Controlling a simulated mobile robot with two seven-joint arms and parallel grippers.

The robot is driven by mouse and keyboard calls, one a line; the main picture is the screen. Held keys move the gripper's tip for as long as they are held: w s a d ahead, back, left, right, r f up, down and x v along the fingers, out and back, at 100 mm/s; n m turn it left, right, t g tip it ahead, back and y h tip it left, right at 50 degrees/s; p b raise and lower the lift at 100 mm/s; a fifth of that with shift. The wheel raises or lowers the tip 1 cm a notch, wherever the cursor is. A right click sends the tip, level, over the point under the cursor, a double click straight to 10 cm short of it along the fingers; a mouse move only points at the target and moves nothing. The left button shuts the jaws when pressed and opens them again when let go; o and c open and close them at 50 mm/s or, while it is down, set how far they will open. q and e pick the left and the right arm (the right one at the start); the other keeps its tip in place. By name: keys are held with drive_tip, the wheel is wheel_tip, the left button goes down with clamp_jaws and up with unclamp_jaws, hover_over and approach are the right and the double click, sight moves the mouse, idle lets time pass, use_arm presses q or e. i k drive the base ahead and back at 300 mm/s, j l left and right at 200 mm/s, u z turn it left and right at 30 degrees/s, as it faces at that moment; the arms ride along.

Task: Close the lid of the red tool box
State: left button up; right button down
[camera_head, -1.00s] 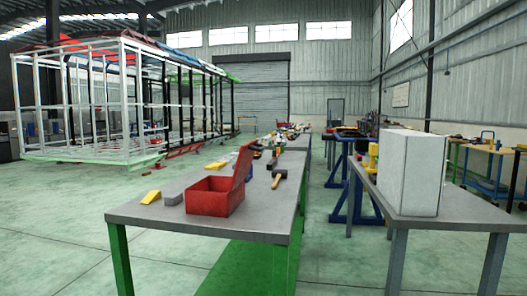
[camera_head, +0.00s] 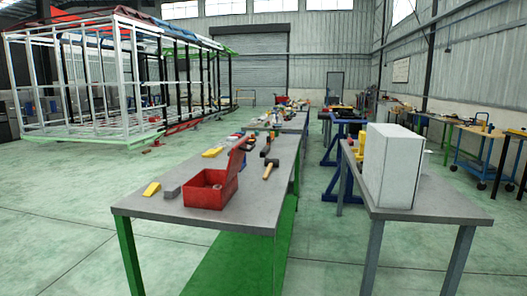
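The red tool box (camera_head: 211,189) stands on the grey table (camera_head: 158,205) with green legs, near its front edge. Its lid (camera_head: 236,160) is open and stands up, tilted, on the right side of the box. Part of the inside shows, with something small in it that I cannot make out. Neither of my grippers is in view.
A yellow wedge (camera_head: 151,189) and a grey block (camera_head: 173,191) lie left of the box. A hammer (camera_head: 270,168) lies behind it to the right. A white box (camera_head: 393,165) stands on a second table (camera_head: 428,205) at the right, with a floor gap between the tables.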

sight(238, 153)
drive_tip(key=i+l, duration=1.45)
drive_tip(key=i+l+u, duration=0.15)
drive_tip(key=i+l, duration=0.15)
drive_tip(key=i+l+u, duration=0.2)
drive_tip(key=l, duration=0.2)
